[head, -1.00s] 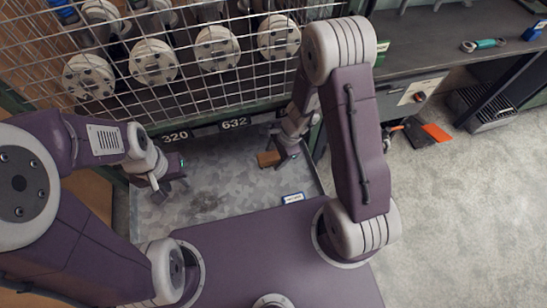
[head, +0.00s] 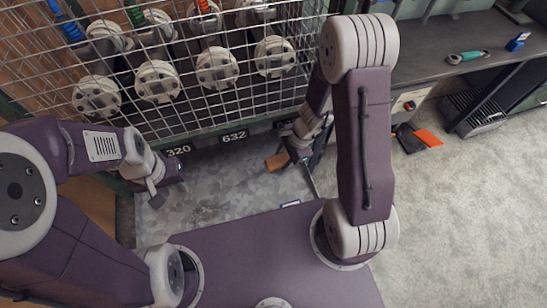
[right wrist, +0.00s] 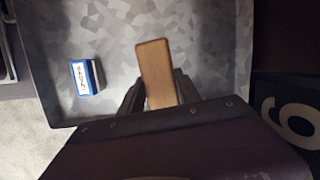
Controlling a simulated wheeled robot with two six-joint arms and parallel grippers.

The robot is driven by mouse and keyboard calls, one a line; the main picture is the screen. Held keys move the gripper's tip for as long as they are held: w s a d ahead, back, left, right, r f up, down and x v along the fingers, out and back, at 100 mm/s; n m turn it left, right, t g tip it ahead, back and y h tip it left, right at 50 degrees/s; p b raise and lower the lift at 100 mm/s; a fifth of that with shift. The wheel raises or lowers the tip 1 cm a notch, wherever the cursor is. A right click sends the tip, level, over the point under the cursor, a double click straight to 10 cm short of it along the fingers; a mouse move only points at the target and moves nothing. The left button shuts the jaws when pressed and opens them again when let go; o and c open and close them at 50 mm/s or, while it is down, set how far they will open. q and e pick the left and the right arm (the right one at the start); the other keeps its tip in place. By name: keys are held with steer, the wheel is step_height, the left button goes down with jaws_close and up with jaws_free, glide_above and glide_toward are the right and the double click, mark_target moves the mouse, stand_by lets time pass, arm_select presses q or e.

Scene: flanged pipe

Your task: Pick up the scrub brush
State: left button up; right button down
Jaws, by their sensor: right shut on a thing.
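The scrub brush shows as a plain light-brown wooden block (head: 277,161) at the right side of the grey tray in the head view. In the right wrist view the wooden block (right wrist: 157,70) stands out between the two dark fingers. My right gripper (head: 296,152) is shut on it. Its bristles are hidden, and I cannot tell how high it is above the tray floor. My left gripper (head: 158,197) is over the left part of the tray, apart from the brush. Whether its jaws are open is too small to tell.
The grey mottled tray (head: 210,190) has a small blue-and-white box (right wrist: 86,78) near its edge. A wire mesh with flanged pipes (head: 158,82) stands behind it. A dark bench (head: 435,52) is at the right, with an orange dustpan (head: 429,138) on the open floor below.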

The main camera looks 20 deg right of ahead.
steer(key=s+d+r+p, duration=0.2)
steer(key=s+d+r, duration=0.2)
steer(key=d, duration=0.2)
steer(key=shift+d+r+p, duration=0.3)
steer(key=shift+d, duration=0.1)
steer(key=c, duration=1.5)
jaws_free()
steer(key=c, duration=0.5)
steer(key=shift+c, duration=0.2)
